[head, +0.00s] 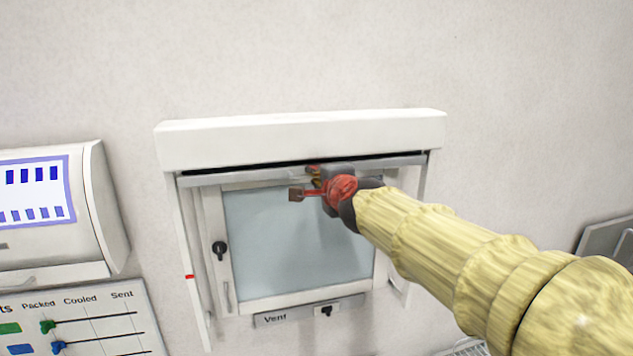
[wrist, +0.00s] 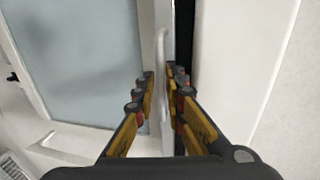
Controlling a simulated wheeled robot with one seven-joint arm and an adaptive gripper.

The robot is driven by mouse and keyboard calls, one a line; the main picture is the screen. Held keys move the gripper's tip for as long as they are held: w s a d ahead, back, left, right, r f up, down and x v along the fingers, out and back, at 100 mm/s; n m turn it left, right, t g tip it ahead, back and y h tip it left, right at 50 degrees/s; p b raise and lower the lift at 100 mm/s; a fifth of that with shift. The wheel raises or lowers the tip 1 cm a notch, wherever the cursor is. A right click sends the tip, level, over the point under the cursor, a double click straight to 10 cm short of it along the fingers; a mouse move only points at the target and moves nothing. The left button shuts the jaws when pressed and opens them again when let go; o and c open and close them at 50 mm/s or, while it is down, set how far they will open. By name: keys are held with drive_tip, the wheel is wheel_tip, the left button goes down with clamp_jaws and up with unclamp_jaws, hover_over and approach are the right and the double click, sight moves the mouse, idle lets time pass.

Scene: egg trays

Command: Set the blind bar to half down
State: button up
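The blind bar (head: 230,177) is a pale grey horizontal rail just under the white blind housing (head: 300,140), at the top of the window. In the wrist view the bar (wrist: 168,25) runs upright in the picture, with a slim white handle (wrist: 162,50) on it. My gripper (head: 304,184) is at the bar, right of its middle in the head view. In the wrist view its fingers (wrist: 160,82) stand on either side of the handle, apart, and look open. Contact with the handle cannot be made out.
A window (head: 290,245) with a black latch (head: 219,248) lies below the bar. A red mark (head: 189,276) is on the left side rail. A Vent plate (head: 290,317) with a black switch is underneath. A white device (head: 85,220) and a chart board (head: 95,320) are at left.

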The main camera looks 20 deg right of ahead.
drive_tip(key=shift+w, duration=0.55)
clamp_jaws()
drive_tip(key=shift+f, duration=0.15)
idle(0.4)
